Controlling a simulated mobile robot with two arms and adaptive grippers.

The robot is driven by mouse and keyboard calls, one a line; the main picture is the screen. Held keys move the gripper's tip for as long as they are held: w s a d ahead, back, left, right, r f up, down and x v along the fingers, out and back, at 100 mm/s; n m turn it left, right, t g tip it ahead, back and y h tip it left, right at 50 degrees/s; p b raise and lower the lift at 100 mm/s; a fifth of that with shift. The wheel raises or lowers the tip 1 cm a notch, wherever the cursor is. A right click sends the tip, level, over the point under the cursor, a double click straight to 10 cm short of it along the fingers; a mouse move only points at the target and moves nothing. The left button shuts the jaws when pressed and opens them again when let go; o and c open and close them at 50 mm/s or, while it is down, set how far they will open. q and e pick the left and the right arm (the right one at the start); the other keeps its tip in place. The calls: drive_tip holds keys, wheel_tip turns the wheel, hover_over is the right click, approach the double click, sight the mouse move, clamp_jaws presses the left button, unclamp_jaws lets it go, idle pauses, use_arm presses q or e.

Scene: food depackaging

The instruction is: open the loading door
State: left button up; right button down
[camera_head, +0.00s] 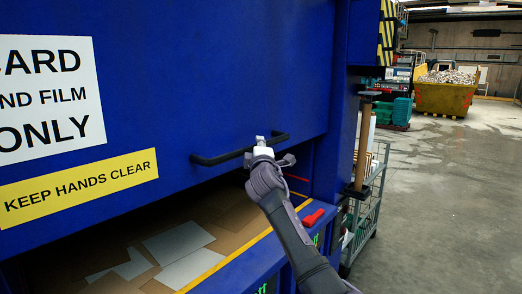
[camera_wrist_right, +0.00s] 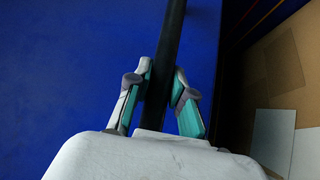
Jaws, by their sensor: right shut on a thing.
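The loading door (camera_head: 230,75) is a large blue panel with white and yellow signs. Its lower edge is raised above an opening where cardboard shows. A black bar handle (camera_head: 225,156) runs across the door near its lower edge. My right gripper (camera_head: 262,146) is at the right part of the handle. In the right wrist view the handle (camera_wrist_right: 170,50) runs between the two fingers of my right gripper (camera_wrist_right: 162,95), which are shut on it. The blue door (camera_wrist_right: 80,60) fills the left of that view. My left gripper is in neither view.
Flat cardboard and pale sheets (camera_head: 180,241) lie inside the opening, behind a yellow-edged blue sill. A red object (camera_head: 313,217) sits on the sill. A wire cart (camera_head: 365,215) stands to the right. A yellow skip (camera_head: 445,96) is far back; the floor at right is clear.

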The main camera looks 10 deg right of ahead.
drive_tip(key=shift+r, duration=0.3)
drive_tip(key=c, duration=1.2)
unclamp_jaws()
drive_tip(key=shift+o, duration=0.9)
drive_tip(key=shift+f, duration=0.1)
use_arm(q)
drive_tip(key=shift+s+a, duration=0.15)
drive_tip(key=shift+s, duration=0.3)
use_arm(e)
drive_tip(key=shift+f, duration=0.1)
drive_tip(key=shift+s+f, duration=0.1)
drive_tip(key=shift+s+f, duration=0.1)
drive_tip(key=shift+s, duration=0.1)
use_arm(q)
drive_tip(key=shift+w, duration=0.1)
use_arm(e)
drive_tip(key=s+a+f, duration=0.1)
drive_tip(key=s, duration=1)
drive_tip(key=shift+s+a+f, duration=0.15)
drive_tip(key=shift+a, duration=0.1)
